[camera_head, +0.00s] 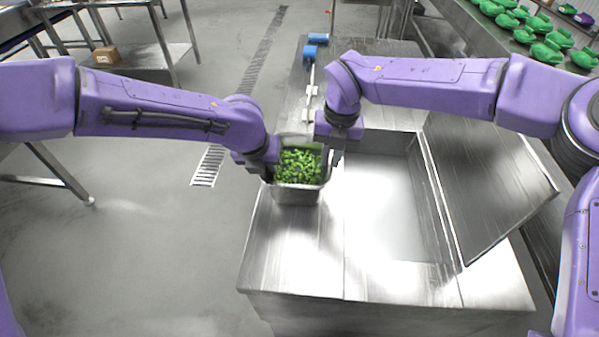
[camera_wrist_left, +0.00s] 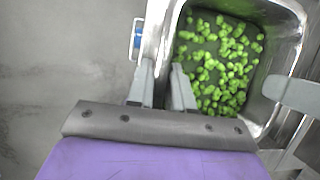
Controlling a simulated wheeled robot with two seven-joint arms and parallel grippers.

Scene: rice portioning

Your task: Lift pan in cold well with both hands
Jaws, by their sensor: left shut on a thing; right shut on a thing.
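A steel pan (camera_head: 297,194) holding green pieces of vegetable (camera_head: 299,166) is at the left of the steel counter, between my two grippers. My left gripper (camera_head: 270,172) is shut on the pan's left rim. In the left wrist view its fingers (camera_wrist_left: 163,90) straddle the pan's wall (camera_wrist_left: 158,35), with the green pieces (camera_wrist_left: 220,60) inside. My right gripper (camera_head: 332,160) is shut on the pan's right rim; a finger of it shows at the right of the left wrist view (camera_wrist_left: 292,95). The cold well (camera_head: 380,200) is open and its floor looks bare. Whether the pan touches the counter is unclear.
A steel lid (camera_head: 490,190) stands tilted open along the well's right side. Blue-handled tools (camera_head: 312,52) lie at the counter's far end. The floor left of the counter is clear.

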